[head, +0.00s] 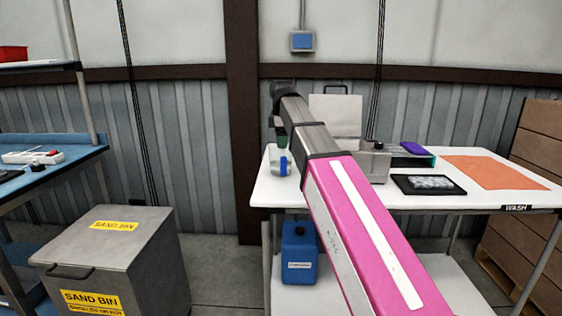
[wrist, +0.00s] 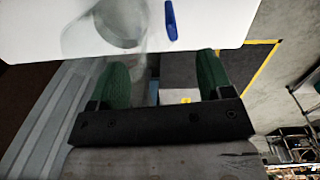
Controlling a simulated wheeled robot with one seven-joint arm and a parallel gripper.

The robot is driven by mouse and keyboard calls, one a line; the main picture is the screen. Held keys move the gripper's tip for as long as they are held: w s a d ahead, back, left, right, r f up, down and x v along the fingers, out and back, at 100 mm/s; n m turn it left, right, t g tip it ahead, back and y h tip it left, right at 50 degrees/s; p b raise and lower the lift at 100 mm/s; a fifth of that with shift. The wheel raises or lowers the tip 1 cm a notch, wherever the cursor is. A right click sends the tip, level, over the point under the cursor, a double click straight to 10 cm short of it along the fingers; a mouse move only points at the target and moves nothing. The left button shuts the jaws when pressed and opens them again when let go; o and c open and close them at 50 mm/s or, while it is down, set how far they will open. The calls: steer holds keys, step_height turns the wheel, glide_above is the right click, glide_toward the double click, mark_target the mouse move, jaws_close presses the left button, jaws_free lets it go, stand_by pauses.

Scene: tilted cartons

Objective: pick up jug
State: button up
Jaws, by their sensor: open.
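The jug (head: 274,158) is translucent with a blue handle and stands upright at the left end of the white table (head: 460,200). In the wrist view the jug (wrist: 108,40) is at the top, left of centre, with its round mouth and blue handle showing; its top is cut off by the frame. My gripper (wrist: 162,78) is open, with two green fingertips apart and nothing held between them. In the head view my gripper (head: 281,138) is just above the jug and partly hidden by my arm. I cannot tell the exact gap.
A grey metal box (head: 373,163), a black tray (head: 428,185) and an orange mat (head: 492,172) lie right of the jug. A blue canister (head: 299,254) stands on the lower shelf. A sand bin (head: 112,250) stands on the left, with clear floor between it and the table.

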mark_target(283, 154)
steer(key=shift+w+d+f, duration=0.1)
steer(key=shift+d+f, duration=0.05)
steer(key=shift+f, duration=1.85)
steer(key=shift+w+d+f, duration=0.1)
steer(key=shift+d+f, duration=0.05)
steer(key=shift+f, duration=1.8)
steer(key=c, duration=1.2)
steer(key=shift+c, duration=0.3)
